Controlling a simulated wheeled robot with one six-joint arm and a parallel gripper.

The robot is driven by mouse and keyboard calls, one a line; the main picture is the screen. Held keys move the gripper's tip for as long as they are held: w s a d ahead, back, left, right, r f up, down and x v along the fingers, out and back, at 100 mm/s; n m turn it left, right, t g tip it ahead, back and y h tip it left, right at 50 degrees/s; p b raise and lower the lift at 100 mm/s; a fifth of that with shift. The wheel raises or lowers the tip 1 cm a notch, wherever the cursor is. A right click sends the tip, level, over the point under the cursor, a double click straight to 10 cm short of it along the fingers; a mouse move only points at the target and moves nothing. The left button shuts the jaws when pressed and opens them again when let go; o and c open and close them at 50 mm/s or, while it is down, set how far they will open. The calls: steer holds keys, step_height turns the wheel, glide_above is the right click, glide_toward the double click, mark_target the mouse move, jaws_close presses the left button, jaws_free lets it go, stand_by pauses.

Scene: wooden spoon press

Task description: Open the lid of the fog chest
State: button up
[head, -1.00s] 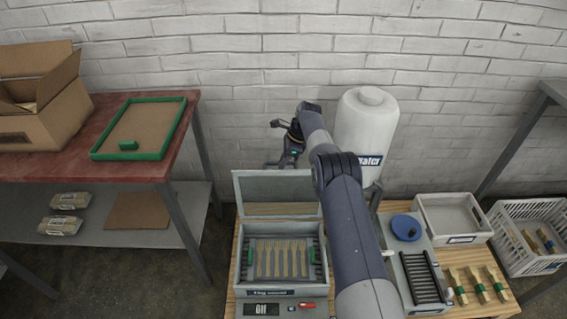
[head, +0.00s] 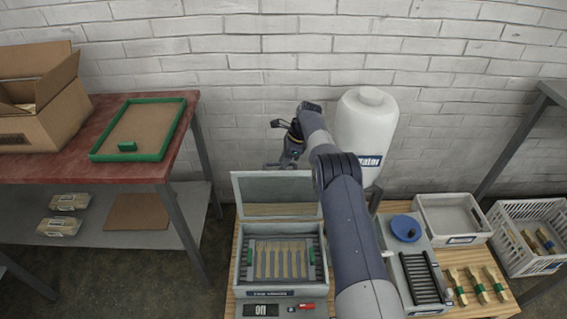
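The fog chest (head: 238,262) stands on the wooden table at the bottom centre, a grey box with a control panel on its front. Its lid (head: 275,187) stands up at the back, and the inside is exposed. Several wooden spoon-like pieces lie in a row in a rack (head: 283,260) with green ends inside the chest. My gripper (head: 276,146) is above and behind the raised lid, close to its top edge in the picture. I cannot tell whether it touches the lid. Its fingers are small and dark, so their opening is unclear.
A white tank (head: 366,120) stands behind my arm. To the right are a blue round knob (head: 406,228), a dark slatted rack (head: 425,278), a grey bin (head: 448,218) and a white crate (head: 530,240). A red-topped table (head: 75,165) with a green-framed tray (head: 140,125) is at left.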

steer(key=p+v, duration=0.2)
steer(key=v, duration=0.6)
steer(key=shift+d+r+p, duration=0.1)
steer(key=shift+r+p, duration=0.25)
steer(key=shift+r, duration=0.05)
steer(key=shift+d+r+p, duration=0.35)
steer(key=shift+r+p, duration=0.25)
steer(key=shift+p, duration=0.25)
steer(key=shift+f, duration=0.1)
steer(key=shift+b+x, duration=0.9)
steer(key=shift+b, duration=0.2)
steer(key=b+x, duration=0.2)
steer(key=x, duration=0.6)
steer(key=shift+a+f, duration=0.2)
steer(key=shift+f, duration=0.05)
steer(key=shift+r, duration=0.1)
